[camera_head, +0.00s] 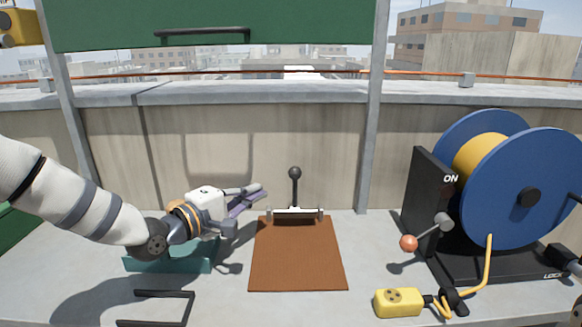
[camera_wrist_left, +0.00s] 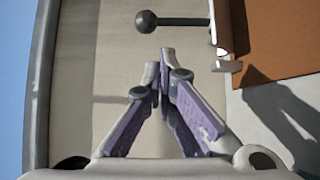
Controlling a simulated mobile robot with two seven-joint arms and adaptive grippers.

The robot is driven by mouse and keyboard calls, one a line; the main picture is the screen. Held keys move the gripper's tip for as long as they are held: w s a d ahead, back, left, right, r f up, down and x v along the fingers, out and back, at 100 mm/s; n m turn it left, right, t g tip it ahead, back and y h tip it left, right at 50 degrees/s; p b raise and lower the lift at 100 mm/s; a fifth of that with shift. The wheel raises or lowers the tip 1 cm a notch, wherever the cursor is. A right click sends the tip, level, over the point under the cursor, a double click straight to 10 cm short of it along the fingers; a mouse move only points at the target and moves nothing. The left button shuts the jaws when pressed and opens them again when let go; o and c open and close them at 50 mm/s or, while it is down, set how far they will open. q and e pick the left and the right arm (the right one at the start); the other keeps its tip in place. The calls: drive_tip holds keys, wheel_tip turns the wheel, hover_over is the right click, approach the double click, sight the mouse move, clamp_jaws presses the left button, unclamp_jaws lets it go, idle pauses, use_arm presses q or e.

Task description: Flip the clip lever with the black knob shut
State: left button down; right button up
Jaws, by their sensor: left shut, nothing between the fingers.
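The clip lever (camera_head: 295,188) stands upright at the back edge of a brown clipboard (camera_head: 297,258), with its black knob (camera_head: 295,172) at the top. Its white clip bar (camera_head: 296,212) lies across the board's back edge. In the left wrist view the black knob (camera_wrist_left: 146,21) and its rod show just beyond the fingertips. My left gripper (camera_head: 262,190) is shut and empty, to the left of the lever and apart from it. The same gripper shows in the left wrist view (camera_wrist_left: 165,62) with its fingertips together.
A blue cable reel (camera_head: 527,170) with a red-knobbed crank (camera_head: 409,243) stands at right. A yellow socket box (camera_head: 398,302) lies front right. A teal block (camera_head: 168,260) sits under my left arm, a black handle frame (camera_head: 160,294) before it. A concrete wall rises behind.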

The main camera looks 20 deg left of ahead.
sight(282, 178)
use_arm(q)
drive_tip(key=b+x, duration=0.1)
drive_tip(key=x, duration=0.7)
drive_tip(key=shift+w+d+b, duration=0.25)
drive_tip(key=shift+d+b, duration=0.05)
drive_tip(key=shift+d, duration=0.05)
drive_tip(key=shift+w+d+r, duration=0.1)
drive_tip(key=shift+w+d, duration=0.05)
drive_tip(key=shift+w, duration=0.25)
use_arm(e)
drive_tip(key=shift+s+f+g, duration=0.3)
drive_tip(key=shift+s+f, duration=0.65)
drive_tip(key=shift+s, duration=0.3)
drive_tip(key=shift+s+f, duration=0.1)
